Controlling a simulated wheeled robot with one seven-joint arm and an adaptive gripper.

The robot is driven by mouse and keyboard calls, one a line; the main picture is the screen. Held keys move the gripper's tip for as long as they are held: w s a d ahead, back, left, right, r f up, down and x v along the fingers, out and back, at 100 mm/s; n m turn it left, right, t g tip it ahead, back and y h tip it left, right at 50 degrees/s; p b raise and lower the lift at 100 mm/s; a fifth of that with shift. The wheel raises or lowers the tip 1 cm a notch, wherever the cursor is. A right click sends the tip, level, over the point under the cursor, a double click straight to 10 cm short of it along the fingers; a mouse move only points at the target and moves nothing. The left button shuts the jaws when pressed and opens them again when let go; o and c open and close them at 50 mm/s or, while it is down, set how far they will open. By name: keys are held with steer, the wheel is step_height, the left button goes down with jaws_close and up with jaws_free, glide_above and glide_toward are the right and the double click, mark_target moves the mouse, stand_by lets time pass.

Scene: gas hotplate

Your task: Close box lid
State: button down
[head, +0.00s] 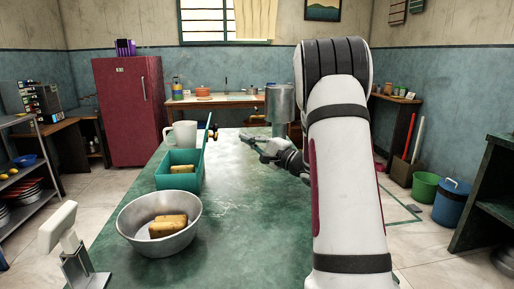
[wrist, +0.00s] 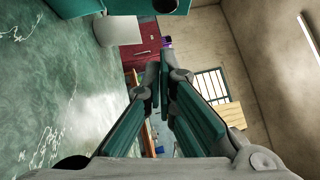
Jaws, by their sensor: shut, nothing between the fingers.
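A teal box (head: 177,182) stands on the green table, with a bread-like yellow-brown piece (head: 182,169) inside. Its lid (head: 203,152) stands open, roughly upright along the box's right side, seen almost edge-on. A teal part of the box or lid (wrist: 152,6) also shows at the top of the wrist view; I cannot tell which. My gripper (head: 252,142) is to the right of the lid, apart from it, above the table. In the wrist view its fingers (wrist: 164,62) come together with nothing between them.
A white mug (head: 185,133) stands behind the box. A metal bowl (head: 160,223) with bread pieces stands in front of it. A grey metal cylinder (head: 280,103) is behind my gripper, partly hidden by my arm. The table (head: 235,215) right of the bowl is clear.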

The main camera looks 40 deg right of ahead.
steer(key=w+a+r, duration=0.1)
steer(key=w+a, duration=0.2)
steer(key=w, duration=0.2)
steer(key=shift+a+r+b, duration=0.25)
steer(key=shift+a+b, duration=0.15)
steer(key=shift+b, duration=0.05)
steer(key=shift+w+r, duration=0.1)
steer(key=shift+w+a+r+n, duration=0.1)
steer(key=shift+r+n, duration=0.1)
steer(key=shift+n, duration=0.1)
